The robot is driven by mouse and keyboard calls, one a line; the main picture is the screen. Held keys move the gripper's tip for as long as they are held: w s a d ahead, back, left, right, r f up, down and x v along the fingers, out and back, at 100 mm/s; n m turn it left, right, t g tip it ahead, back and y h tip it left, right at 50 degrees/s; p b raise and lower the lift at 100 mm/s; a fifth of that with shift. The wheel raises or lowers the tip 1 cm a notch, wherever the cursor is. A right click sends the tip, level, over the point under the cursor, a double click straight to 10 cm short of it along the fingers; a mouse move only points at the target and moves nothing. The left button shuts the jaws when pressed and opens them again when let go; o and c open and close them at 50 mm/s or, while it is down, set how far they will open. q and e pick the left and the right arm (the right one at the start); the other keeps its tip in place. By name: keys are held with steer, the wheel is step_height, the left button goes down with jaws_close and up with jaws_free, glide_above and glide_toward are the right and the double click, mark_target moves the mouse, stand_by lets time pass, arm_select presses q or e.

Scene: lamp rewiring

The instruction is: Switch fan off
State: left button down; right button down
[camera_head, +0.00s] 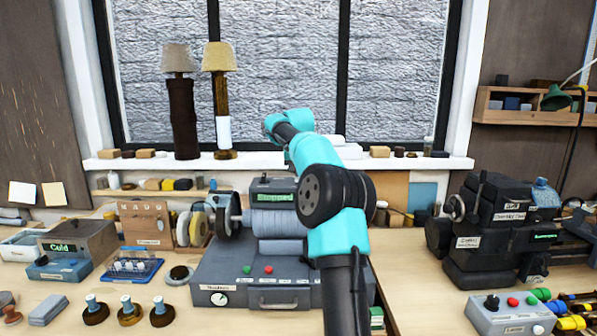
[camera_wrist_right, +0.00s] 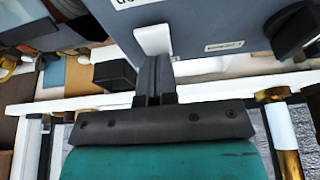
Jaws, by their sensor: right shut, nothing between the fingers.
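In the right wrist view, a white switch-like tab (camera_wrist_right: 153,40) sits at the edge of a grey box (camera_wrist_right: 205,28) with a black knob (camera_wrist_right: 293,32). My right gripper (camera_wrist_right: 154,62) is shut and empty, its fingertips at the tab; I cannot tell if they touch it. In the head view my right arm reaches over the bench towards the window, and its fingers are hidden. I cannot clearly pick out a fan in either view. My left gripper is not in view.
Two lamps (camera_head: 183,105) (camera_head: 220,100) stand on the windowsill (camera_head: 250,160) left of my arm. A grey machine (camera_head: 225,265) with a green "Stopped" display (camera_head: 280,197) sits under my arm. A dark machine (camera_head: 500,225) stands at right. Spools and small parts lie at front left.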

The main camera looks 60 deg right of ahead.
steer(key=shift+a+f, duration=0.15)
steer(key=shift+f, duration=0.45)
steer(key=shift+s+a, duration=0.35)
steer(key=shift+a, duration=0.2)
steer(key=shift+r, duration=0.6)
steer(key=d+v, duration=0.1)
steer(key=v, duration=1.2)
steer(key=shift+a+r, duration=0.15)
steer(key=shift+r, duration=0.35)
